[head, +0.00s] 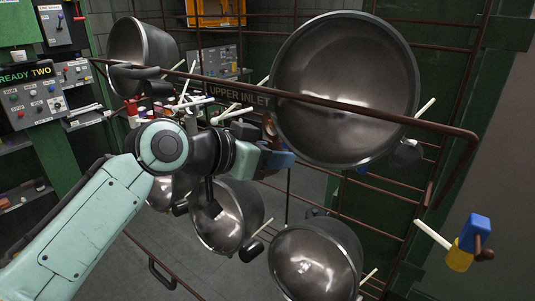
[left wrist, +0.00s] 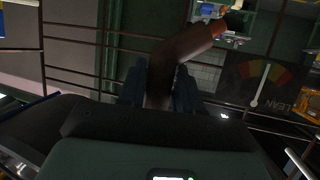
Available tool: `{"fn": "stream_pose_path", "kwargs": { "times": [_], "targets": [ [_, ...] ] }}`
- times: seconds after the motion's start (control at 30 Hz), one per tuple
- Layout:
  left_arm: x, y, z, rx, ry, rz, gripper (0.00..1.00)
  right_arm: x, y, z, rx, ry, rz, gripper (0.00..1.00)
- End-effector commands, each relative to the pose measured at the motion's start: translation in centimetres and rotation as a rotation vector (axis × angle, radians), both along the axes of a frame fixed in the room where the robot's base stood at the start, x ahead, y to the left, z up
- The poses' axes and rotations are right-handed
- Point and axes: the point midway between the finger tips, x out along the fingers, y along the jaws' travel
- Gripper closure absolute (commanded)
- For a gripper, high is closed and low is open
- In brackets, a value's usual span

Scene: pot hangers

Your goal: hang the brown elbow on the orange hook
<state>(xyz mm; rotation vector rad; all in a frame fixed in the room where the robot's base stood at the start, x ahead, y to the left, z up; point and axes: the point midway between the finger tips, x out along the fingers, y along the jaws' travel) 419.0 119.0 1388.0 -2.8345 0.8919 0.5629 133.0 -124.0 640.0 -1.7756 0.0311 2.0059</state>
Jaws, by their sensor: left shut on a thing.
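My left gripper (head: 277,158) is in the middle of the head view, in front of the rack and just left of the large upper pot. The brown elbow (left wrist: 182,47) shows in the left wrist view, a bent tube standing up between the blue fingers (left wrist: 159,88), which are shut on it. Its upper part bends right. In the head view only a little brown shows by the fingers. No orange hook can be told for sure; a yellow-orange piece (head: 459,258) sits by a white peg at the right, with blue and brown pieces. My right gripper is not in view.
A large pot (head: 345,90) hangs close to the right of my gripper. Several other pots hang around it, one (head: 228,216) just below. White pegs (head: 433,235) stick out from the brown rack rails (head: 440,125). A label plate (head: 238,96) crosses above my gripper.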

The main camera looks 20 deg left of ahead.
Motion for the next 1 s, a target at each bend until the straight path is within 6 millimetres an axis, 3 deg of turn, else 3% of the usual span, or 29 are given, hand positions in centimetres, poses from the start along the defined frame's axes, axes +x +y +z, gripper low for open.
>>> {"fn": "stream_pose_path", "kwargs": {
  "times": [0.37, 1.0],
  "targets": [
    [1.6, -0.6, -1.1, -0.001, -0.001, 0.0, 1.0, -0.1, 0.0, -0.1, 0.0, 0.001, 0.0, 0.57],
    [1.9, -0.7, -1.7, 0.0, -0.002, 0.001, 1.0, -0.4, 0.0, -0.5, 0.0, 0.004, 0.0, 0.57]
  ]
}}
